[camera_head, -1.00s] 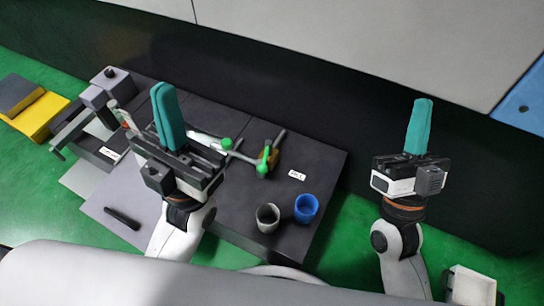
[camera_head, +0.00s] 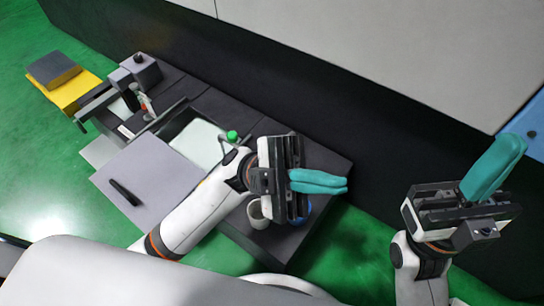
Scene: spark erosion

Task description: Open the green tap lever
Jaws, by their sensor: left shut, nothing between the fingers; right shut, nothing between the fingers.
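My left gripper (camera_head: 338,186) is shut and empty, its teal fingers together and pointing right above the right end of the dark bench (camera_head: 325,160). Its body and wrist cover the part of the bench where a green lever and its pipework showed earlier, so the green tap lever is hidden. A round green knob (camera_head: 232,136) shows just left of the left wrist, at the edge of a pale basin (camera_head: 197,140). My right gripper (camera_head: 512,150) is shut and empty at the far right, fingers pointing up, away from the bench.
A grey cup (camera_head: 257,214) stands under the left gripper, with a blue cup (camera_head: 306,208) mostly hidden beside it. A dark wall (camera_head: 300,100) rises behind the bench.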

